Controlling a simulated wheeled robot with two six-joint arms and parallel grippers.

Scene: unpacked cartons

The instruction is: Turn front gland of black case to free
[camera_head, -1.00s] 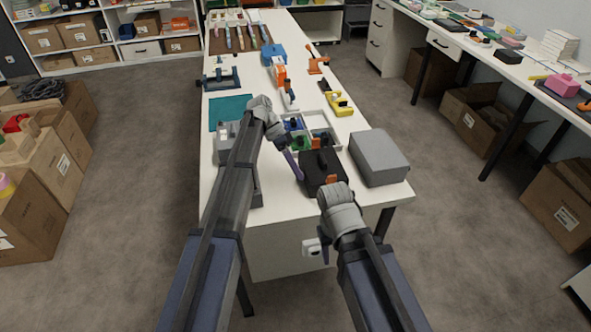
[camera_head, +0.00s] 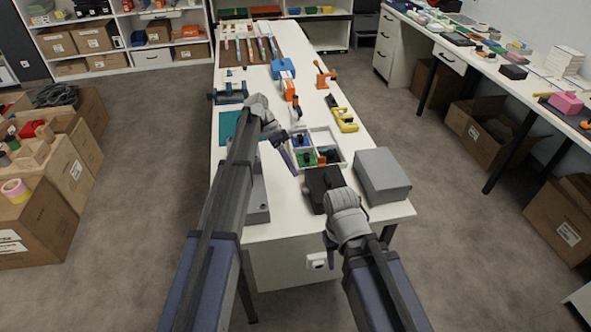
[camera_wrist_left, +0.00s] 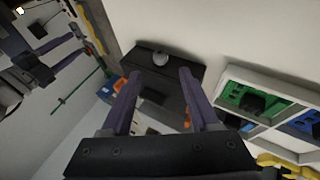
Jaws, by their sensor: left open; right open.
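The black case (camera_head: 322,179) stands near the bench's front end, its near side hidden by my right wrist. In the left wrist view the black case (camera_wrist_left: 178,70) shows a round grey fitting (camera_wrist_left: 160,58) and small orange parts (camera_wrist_left: 187,118) at its sides. I cannot tell which part is the front gland. My right gripper (camera_head: 330,240) is at the bench's front edge, fingers mostly hidden.
A grey box (camera_head: 382,176) stands right of the case. A divided tray (camera_head: 342,150) with green and blue parts lies just behind it; it also shows in the left wrist view (camera_wrist_left: 265,82). A grey block (camera_head: 258,205) sits under my left arm.

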